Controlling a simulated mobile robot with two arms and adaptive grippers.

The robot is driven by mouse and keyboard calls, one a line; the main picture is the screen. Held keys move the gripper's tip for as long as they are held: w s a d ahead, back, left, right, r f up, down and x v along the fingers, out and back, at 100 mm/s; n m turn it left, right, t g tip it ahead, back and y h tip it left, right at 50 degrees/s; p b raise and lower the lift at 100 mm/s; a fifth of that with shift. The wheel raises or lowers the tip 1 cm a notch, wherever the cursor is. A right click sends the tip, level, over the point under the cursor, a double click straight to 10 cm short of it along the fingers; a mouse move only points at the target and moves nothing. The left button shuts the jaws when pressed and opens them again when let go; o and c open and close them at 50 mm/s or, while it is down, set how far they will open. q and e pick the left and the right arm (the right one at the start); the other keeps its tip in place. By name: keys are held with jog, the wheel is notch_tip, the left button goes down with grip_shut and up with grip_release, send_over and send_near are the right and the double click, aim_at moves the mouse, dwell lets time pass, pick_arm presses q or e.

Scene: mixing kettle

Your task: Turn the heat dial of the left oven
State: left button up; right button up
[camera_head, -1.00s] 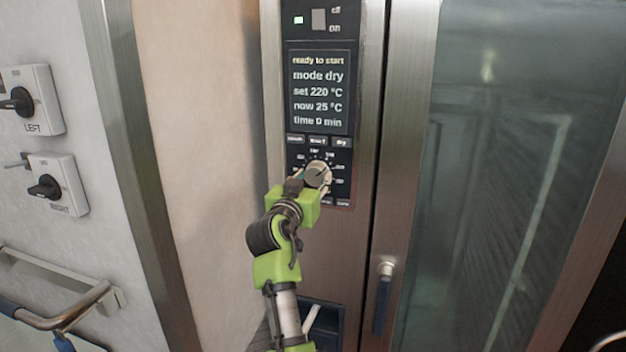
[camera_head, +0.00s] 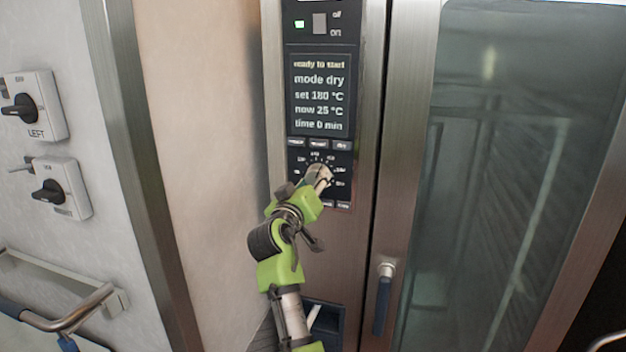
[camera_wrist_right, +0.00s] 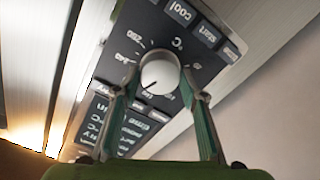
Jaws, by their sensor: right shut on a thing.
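The heat dial (camera_head: 318,174) is a round silver knob on the oven's dark control panel (camera_head: 293,150), below the display (camera_head: 319,95). The display reads "ready to start, mode dry, set 180 °C, now 25 °C, time 0 min". My right gripper (camera_head: 322,182) is at the dial and partly covers it in the head view. In the right wrist view the pale dial (camera_wrist_right: 160,76) sits between the two fingers of the gripper (camera_wrist_right: 160,88), which is shut on it. A dark pointer mark shows on the dial's face. My left gripper is not in view.
The oven's glass door (camera_head: 500,180) is to the right, with a blue-grip handle (camera_head: 384,295) low beside it. Two wall switches, LEFT (camera_head: 33,106) and RIGHT (camera_head: 60,188), are on the left wall above a metal rail (camera_head: 75,315).

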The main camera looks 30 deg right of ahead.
jog(key=shift+r+n+p, duration=0.1)
jog(key=shift+n+p, duration=0.2)
jog(key=shift+n, duration=0.5)
jog(key=o, duration=0.9)
jog(key=shift+o, duration=1.2)
jog(key=shift+w+d, duration=0.1)
jog(key=shift+d, duration=0.1)
notch_tip(320, 180, up, 10)
jog(key=shift+f, duration=0.15)
